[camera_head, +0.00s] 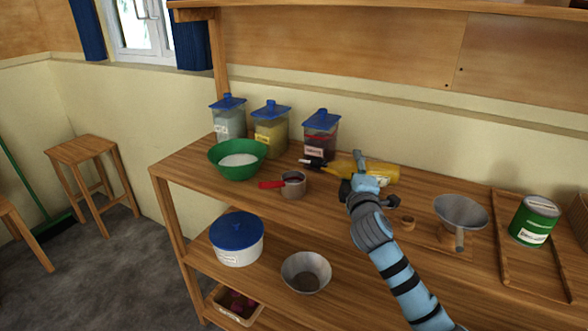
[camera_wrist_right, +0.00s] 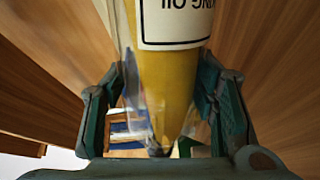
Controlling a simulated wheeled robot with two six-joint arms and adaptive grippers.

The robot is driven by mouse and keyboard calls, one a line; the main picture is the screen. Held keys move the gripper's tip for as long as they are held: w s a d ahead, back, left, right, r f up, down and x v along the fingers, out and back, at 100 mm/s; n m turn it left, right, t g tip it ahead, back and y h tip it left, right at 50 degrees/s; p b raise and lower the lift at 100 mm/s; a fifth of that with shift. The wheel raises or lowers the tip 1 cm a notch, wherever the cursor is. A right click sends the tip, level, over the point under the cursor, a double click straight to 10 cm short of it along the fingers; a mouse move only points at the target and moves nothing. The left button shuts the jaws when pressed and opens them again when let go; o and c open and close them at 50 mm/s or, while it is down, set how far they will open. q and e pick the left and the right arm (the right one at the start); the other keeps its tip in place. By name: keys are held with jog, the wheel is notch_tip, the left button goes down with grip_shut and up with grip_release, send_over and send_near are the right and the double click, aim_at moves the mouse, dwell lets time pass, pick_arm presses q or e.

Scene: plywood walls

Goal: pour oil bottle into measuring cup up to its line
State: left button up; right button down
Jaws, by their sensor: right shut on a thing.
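The yellow oil bottle (camera_head: 378,172) lies on its side in the air, close to horizontal, with its dark neck and pale tip pointing left. My right gripper (camera_head: 359,178) is shut on its body. In the right wrist view, the bottle (camera_wrist_right: 166,75) and its white label sit between the two fingers (camera_wrist_right: 165,108). The small metal measuring cup (camera_head: 293,188) with a red handle stands upright on the counter. The bottle's tip appears just above and behind the cup's rim in the head view. No stream shows, and the cup's line and fill level cannot be made out. My left gripper is out of view.
A funnel (camera_head: 461,212) on a stand, a tiny wooden cup (camera_head: 408,220) and a green can (camera_head: 533,228) on a tray (camera_head: 510,275) are at right.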

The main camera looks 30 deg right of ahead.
jog(key=shift+r+n+p, duration=0.7)
jog(key=shift+r+p, duration=0.25)
jog(key=shift+p, duration=0.8)
dwell(2.7)
